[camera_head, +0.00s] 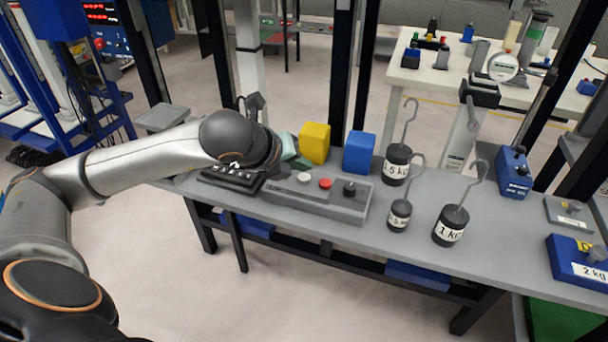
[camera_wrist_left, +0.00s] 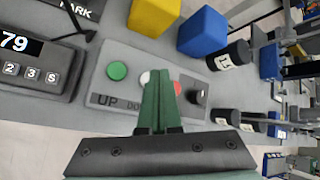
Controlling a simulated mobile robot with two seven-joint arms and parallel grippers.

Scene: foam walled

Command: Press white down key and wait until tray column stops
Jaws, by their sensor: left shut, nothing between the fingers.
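The grey control panel (camera_head: 318,202) lies on the bench; it also fills the middle of the left wrist view (camera_wrist_left: 125,75). The white down key (camera_head: 304,178) sits left of the red key (camera_head: 325,184) and the black knob (camera_head: 349,188). In the left wrist view the white key (camera_wrist_left: 145,78) is partly hidden behind my fingers, between the green up key (camera_wrist_left: 117,70) and the red key. My left gripper (camera_wrist_left: 159,73) is shut and empty, its tips overlapping the white key; I cannot tell whether they touch. In the head view the gripper (camera_head: 298,162) is just behind the panel. No tray column is identifiable.
A black keypad box (camera_head: 232,178) is left of the panel. Yellow (camera_head: 314,143) and blue (camera_head: 359,152) blocks stand behind it. Several hooked weights (camera_head: 397,165) stand to its right, with a blue box (camera_head: 514,172) beyond. The bench front edge is clear.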

